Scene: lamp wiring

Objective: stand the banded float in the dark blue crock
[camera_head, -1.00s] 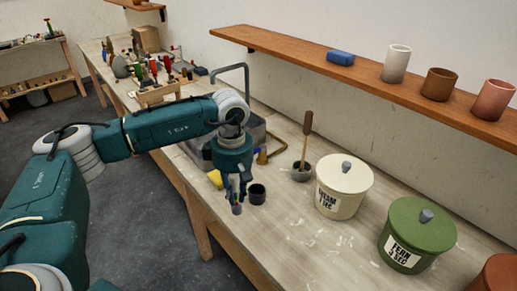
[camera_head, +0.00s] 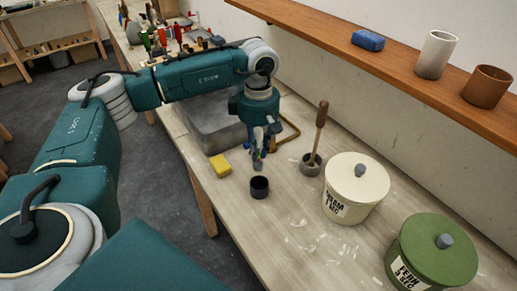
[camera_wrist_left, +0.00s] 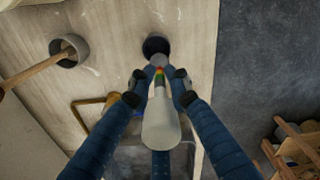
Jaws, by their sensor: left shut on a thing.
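The dark blue crock (camera_head: 259,188) stands on the bench; it also shows at the top middle of the left wrist view (camera_wrist_left: 152,45). My left gripper (camera_head: 258,153) is just beyond the crock in the head view, pointing down. In the left wrist view its fingertips (camera_wrist_left: 158,89) are shut on the banded float (camera_wrist_left: 161,125), a pale body with red, yellow and green bands on its neck. The float's grey far end overlaps the crock's edge in that view. I cannot tell whether it is over the opening. My right gripper is not in view.
A yellow sponge (camera_head: 220,165) lies left of the crock. A grey mortar (camera_head: 310,165) with a wooden-handled tool stands to the right. Further right are a cream lidded jar (camera_head: 354,190) and a green lidded jar (camera_head: 432,252).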

